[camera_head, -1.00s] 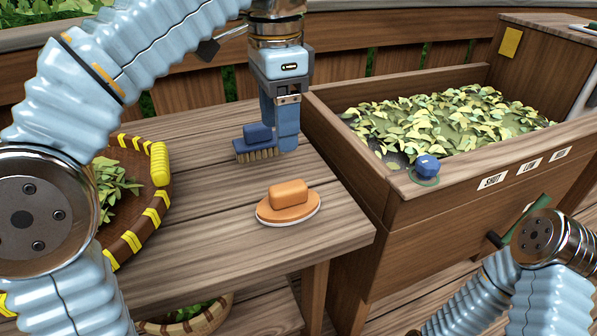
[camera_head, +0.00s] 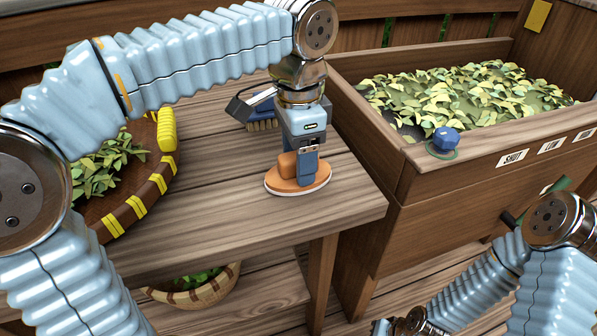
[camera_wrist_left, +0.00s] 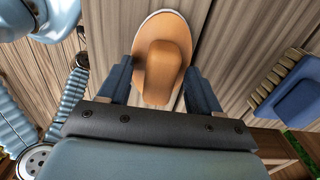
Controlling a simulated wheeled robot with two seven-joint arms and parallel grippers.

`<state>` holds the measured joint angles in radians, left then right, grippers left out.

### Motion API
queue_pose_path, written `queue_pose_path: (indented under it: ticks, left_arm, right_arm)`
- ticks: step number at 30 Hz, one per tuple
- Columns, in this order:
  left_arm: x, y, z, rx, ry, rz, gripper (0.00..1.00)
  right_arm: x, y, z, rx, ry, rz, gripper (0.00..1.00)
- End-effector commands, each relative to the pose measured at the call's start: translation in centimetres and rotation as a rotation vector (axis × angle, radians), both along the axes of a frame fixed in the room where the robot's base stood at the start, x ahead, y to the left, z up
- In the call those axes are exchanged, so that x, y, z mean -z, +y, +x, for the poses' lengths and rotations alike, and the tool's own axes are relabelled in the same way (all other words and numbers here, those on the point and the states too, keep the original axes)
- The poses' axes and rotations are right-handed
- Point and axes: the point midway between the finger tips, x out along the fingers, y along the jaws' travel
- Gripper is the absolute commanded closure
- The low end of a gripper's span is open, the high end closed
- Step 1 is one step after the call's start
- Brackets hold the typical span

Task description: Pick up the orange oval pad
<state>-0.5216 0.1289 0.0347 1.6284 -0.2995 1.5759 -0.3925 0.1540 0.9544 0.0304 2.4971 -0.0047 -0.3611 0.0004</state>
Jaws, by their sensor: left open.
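The orange oval pad (camera_head: 322,180) lies flat on the wooden table (camera_head: 235,215), with a pale rim underneath and a raised block-shaped grip (camera_head: 287,166) on top. My left gripper (camera_head: 305,170) points down over it and hides part of its middle and back. In the left wrist view the pad (camera_wrist_left: 160,25) lies straight ahead. The open fingers of my left gripper (camera_wrist_left: 160,75) stand on either side of its raised grip, with small gaps visible. My right arm shows at the lower right, but its gripper fingers are not visible.
A blue brush (camera_head: 262,115) lies behind the pad, partly hidden by my left wrist. A basket with yellow bands (camera_head: 140,205) and leaves stands left. A wooden bin (camera_head: 395,165) of leaves with a blue knob (camera_head: 445,139) stands right. Another basket (camera_head: 205,292) sits below.

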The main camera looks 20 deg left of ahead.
Motion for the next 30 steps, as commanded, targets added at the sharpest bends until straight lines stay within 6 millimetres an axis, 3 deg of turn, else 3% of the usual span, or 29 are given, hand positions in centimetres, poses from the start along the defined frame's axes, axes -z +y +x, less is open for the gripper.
queue_pose_path:
  ticks: [8,21,30]
  left_arm:
    - [0.37,0.01,0.02,0.000,-0.001,0.000,0.36]
    - [0.35,0.01,0.02,0.000,-0.001,0.000,1.00]
    - [0.30,0.01,0.01,0.000,-0.002,-0.001,1.00]
  right_arm:
    - [0.04,0.00,0.00,0.000,0.000,0.000,1.00]
    - [0.04,0.00,0.00,0.000,0.000,0.000,1.00]
    - [0.03,0.00,0.00,0.000,0.000,0.000,1.00]
